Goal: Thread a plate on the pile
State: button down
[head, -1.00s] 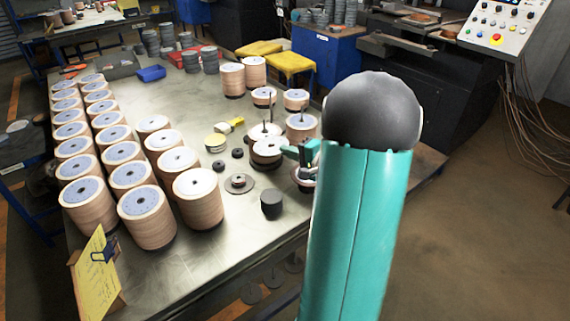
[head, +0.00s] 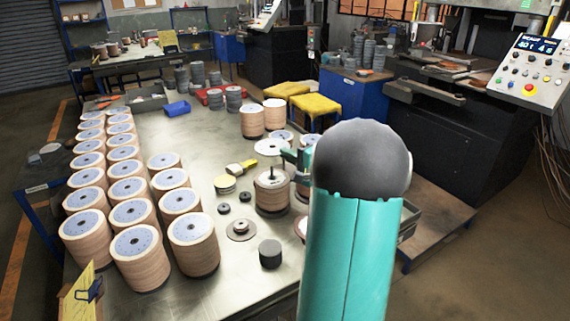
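A thin white round plate (head: 268,147) with a small centre hole hangs level in the air. My gripper (head: 289,155) seems to be shut on its right edge, though my own arm hides part of the fingers. Below the plate stands a pile (head: 272,196) of tan discs with a pale top. A thin dark spindle (head: 271,172) rises from the middle of the pile. The plate is above the spindle tip and apart from the pile; exact alignment cannot be told from this angle.
Rows of tan disc piles (head: 128,187) fill the table's left side. More piles (head: 251,121) stand behind. The table's front middle is clear.

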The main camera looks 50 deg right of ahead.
jog(key=shift+a+f, duration=0.2)
jog(key=shift+f, duration=2.45)
jog(key=shift+f, duration=1.6)
jog(key=shift+w+f, duration=0.1)
jog(key=shift+f, duration=0.95)
jog(key=c, duration=1.6)
grip_release()
jog(key=shift+f, duration=0.1)
